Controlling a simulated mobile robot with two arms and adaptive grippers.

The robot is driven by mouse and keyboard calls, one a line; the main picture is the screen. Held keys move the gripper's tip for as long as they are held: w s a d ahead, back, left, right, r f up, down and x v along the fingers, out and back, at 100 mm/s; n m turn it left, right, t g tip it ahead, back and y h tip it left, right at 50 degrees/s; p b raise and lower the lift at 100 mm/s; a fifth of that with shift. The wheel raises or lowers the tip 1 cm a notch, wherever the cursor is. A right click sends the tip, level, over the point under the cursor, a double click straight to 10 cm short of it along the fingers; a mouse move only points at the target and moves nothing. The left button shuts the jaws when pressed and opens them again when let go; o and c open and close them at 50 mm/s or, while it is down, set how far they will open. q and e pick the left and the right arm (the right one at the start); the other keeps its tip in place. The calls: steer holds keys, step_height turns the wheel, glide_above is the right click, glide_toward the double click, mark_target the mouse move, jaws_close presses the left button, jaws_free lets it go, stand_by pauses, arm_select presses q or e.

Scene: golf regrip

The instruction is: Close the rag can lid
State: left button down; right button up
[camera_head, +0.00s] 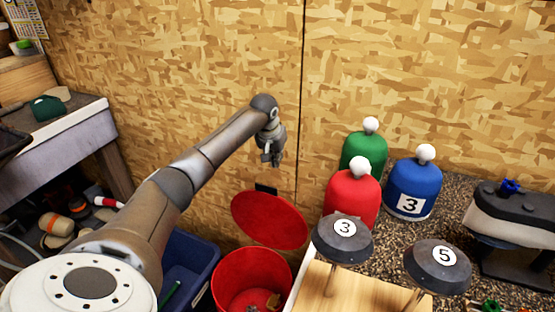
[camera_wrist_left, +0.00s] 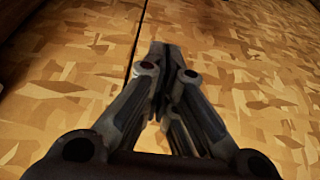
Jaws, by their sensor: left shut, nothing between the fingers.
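The red rag can (camera_head: 250,285) stands low in the head view, beside the wooden bench. Its red lid (camera_head: 270,219) is raised and leans back near the wall, so the can's mouth is open and some rags or scraps show inside. My left gripper (camera_head: 268,160) hangs above the lid, apart from it, near the wall. In the left wrist view my left gripper (camera_wrist_left: 165,52) has its fingers together with nothing between them, facing the chipboard wall. My right gripper is not in view.
A blue bin (camera_head: 195,262) stands left of the can, partly behind my left arm. On the right, green (camera_head: 364,150), red (camera_head: 352,200) and blue (camera_head: 412,190) headcovers and two numbered round knobs (camera_head: 343,238) crowd the counter. The chipboard wall (camera_head: 400,60) is close behind.

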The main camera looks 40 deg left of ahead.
arm_select(q)
step_height(320, 180, down, 7)
steer(key=s+p, duration=0.1)
steer(key=shift+d+p, duration=0.2)
steer(key=shift+p, duration=0.1)
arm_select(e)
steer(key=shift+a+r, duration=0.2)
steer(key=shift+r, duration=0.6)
arm_select(q)
steer(key=shift+s, duration=0.1)
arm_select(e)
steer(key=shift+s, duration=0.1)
